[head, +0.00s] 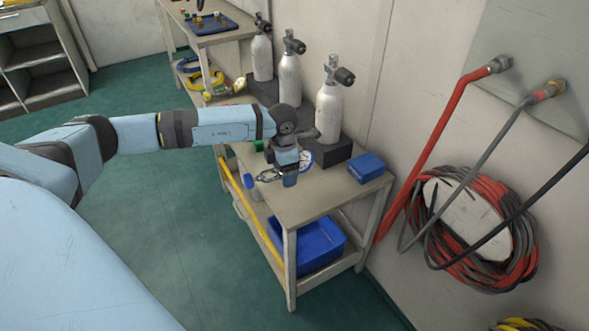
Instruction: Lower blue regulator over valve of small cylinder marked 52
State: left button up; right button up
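My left gripper (290,181) points down above the front of the grey table (316,196); its fingers are hard to make out. A round gauge with a white face and blue rim (305,158), and metal fittings (268,176), show on either side of it. They look like parts of the blue regulator, mostly hidden by the gripper; I cannot tell if it is gripped. Three pale cylinders with black valve knobs stand in a row: the nearest (328,112), the middle (290,76) and the far one (262,57). No number is readable. My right gripper is not in view.
A dark block (337,153) is at the nearest cylinder's base. A blue box (367,167) sits at the table's right edge and a blue bin (312,246) on the lower shelf. Red and grey hoses (435,150) hang from the right wall. Green floor is clear at left.

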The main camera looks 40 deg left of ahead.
pick_arm(q)
jog(key=shift+w+a+f+n+b, duration=0.15)
jog(key=shift+f+n+b, duration=0.1)
jog(key=shift+f+n, duration=0.25)
jog(key=shift+w+d+f+n+b, duration=0.1)
jog(key=shift+f+n+b, duration=0.1)
jog(key=shift+f+n, duration=0.3)
jog(key=shift+w+d+f+b, duration=0.25)
jog(key=shift+w+d, duration=0.3)
jog(key=shift+d, duration=0.45)
jog(key=shift+w+d+f+b, duration=0.2)
jog(key=shift+w+d, duration=0.3)
jog(key=shift+d, duration=0.45)
jog(key=shift+w+d+f+b, duration=0.15)
jog(key=shift+w+d+b, duration=0.15)
jog(key=shift+w+d, duration=0.5)
jog(key=shift+s+d, duration=0.15)
jog(key=shift+d, duration=0.3)
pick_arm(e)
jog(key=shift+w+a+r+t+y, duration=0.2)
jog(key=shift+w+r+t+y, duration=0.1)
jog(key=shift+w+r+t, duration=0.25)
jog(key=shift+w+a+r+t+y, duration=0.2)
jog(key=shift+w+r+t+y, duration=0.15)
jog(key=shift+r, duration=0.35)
pick_arm(q)
jog(key=shift+d, duration=0.15)
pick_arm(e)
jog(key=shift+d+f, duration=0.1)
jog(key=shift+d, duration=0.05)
